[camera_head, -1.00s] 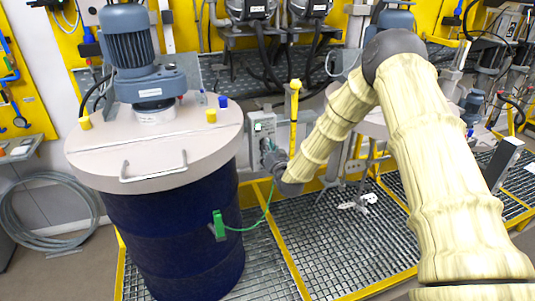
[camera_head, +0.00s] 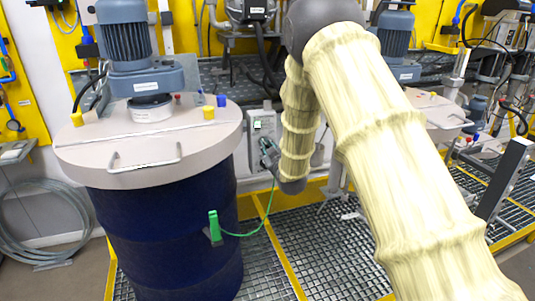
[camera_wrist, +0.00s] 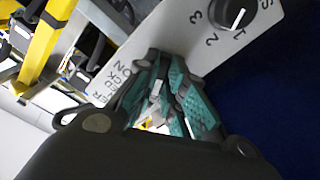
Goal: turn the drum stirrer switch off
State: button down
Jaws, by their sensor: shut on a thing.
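The blue drum (camera_head: 170,235) with a grey lid and a stirrer motor (camera_head: 127,45) on top stands at left in the head view. The grey switch box (camera_head: 257,125) is just right of the lid. My gripper (camera_head: 267,150) is at the lower front of this box. In the wrist view, the box's pale panel (camera_wrist: 186,27) carries printed lettering and a black rotary knob (camera_wrist: 233,15) marked with numbers. My gripper's teal-padded fingers (camera_wrist: 168,98) are close together at the panel's lower edge, shut on the switch, which they mostly hide. I cannot read the switch's position.
A green clamp (camera_head: 214,227) with a green cable hangs on the drum's side, and the cable loops up toward the box. A yellow-edged grating floor (camera_head: 320,240) lies below. A second stirrer station (camera_head: 397,35) is behind my arm.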

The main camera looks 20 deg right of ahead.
jog(key=shift+f+n+b, duration=0.1)
jog(key=shift+n+b, duration=0.6)
jog(key=shift+n, duration=0.3)
jog(key=c, duration=1.5)
grip_release()
jog(key=shift+s, duration=0.15)
jog(key=s, duration=1.1)
jog(key=shift+s+d, duration=0.25)
jog(key=shift+s, duration=0.15)
